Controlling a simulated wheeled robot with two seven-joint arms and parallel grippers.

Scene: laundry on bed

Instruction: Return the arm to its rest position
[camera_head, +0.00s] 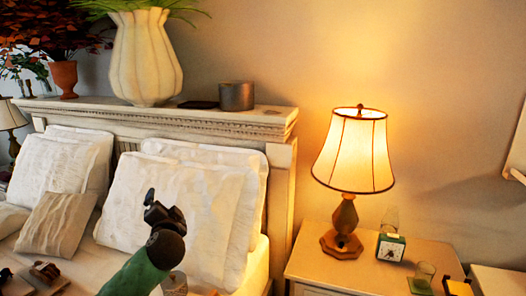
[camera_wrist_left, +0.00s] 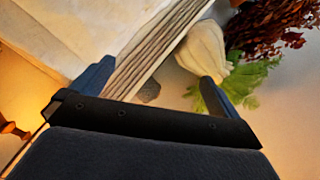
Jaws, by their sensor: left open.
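My left gripper (camera_head: 162,212) is raised over the bed in the head view, at the end of my green arm, in front of the white pillows (camera_head: 205,205). In the left wrist view its two fingers (camera_wrist_left: 155,85) stand wide apart with nothing between them. Behind the fingers that view shows the headboard (camera_wrist_left: 165,38) and the white vase (camera_wrist_left: 203,50). My right gripper does not show in either view.
The headboard ledge (camera_head: 190,118) carries the ribbed vase (camera_head: 146,58) and a grey pot (camera_head: 236,96). A lit lamp (camera_head: 354,150) and a small clock (camera_head: 391,247) stand on the nightstand (camera_head: 330,277) at the right. Air around the gripper looks clear.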

